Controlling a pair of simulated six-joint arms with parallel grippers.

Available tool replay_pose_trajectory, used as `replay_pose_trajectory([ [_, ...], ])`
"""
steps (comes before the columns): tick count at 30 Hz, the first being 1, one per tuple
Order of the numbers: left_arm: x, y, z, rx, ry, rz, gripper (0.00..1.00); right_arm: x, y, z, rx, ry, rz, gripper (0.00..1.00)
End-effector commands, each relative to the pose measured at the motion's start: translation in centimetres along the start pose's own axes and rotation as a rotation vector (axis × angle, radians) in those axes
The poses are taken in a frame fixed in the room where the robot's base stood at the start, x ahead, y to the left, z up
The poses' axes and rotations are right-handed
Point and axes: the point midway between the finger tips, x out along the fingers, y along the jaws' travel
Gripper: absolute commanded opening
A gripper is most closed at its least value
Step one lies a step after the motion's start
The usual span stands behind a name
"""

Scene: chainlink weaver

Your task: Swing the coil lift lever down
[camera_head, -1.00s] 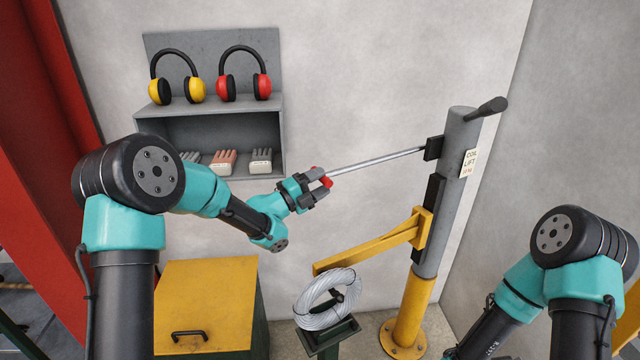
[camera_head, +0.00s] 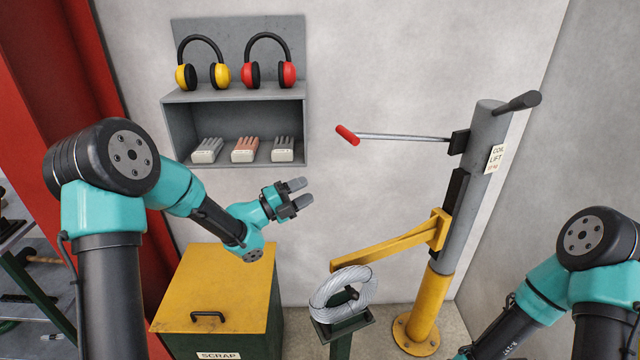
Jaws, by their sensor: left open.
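The coil lift lever (camera_head: 405,137) is a thin metal rod with a red grip (camera_head: 347,135) at its left end. It reaches left from the grey coil lift column (camera_head: 469,200), near its top, and lies close to level. My left gripper (camera_head: 301,193) is open and empty, below and left of the red grip and apart from it. My right arm shows at the lower right, but its gripper is out of the picture.
A yellow lift arm (camera_head: 385,250) juts left from the column. Below it a wire coil (camera_head: 343,293) rests on a dark stand. A yellow-topped scrap bin (camera_head: 215,285) stands left. A grey wall shelf (camera_head: 235,95) holds ear defenders and gloves.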

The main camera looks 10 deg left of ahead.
Motion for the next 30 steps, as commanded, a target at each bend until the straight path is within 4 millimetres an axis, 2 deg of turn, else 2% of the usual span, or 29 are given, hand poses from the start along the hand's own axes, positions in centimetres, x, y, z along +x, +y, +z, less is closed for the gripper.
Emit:
replay_pose_trajectory([
  [1, -1.1, 0.0, 0.1, 0.0, -0.003, 0.001, 0.51, 0.0, 0.0, 0.0, 0.0, 0.0, 0.0, 0.43],
  [6, -4.0, -0.1, 0.1, 0.0, -0.002, 0.0, 0.51, 0.0, 0.0, 0.0, 0.0, 0.0, 0.0, 0.43],
  [12, -5.6, 0.0, 0.0, 0.0, 0.001, -0.001, 0.51, 0.0, 0.0, 0.0, 0.0, 0.0, 0.0, 0.43],
  [21, -5.7, -0.1, 0.0, 0.001, 0.002, -0.001, 0.51, 0.0, 0.0, 0.0, 0.0, 0.0, 0.0, 0.43],
  [26, -5.3, 0.0, 0.3, 0.003, -0.01, 0.012, 0.35, 0.0, 0.0, 0.0, 0.0, 0.0, 0.0, 0.43],
  [30, -3.4, 0.4, 1.9, 0.008, -0.064, 0.07, 0.22, 0.0, 0.0, 0.0, 0.0, 0.0, 0.0, 0.43],
])
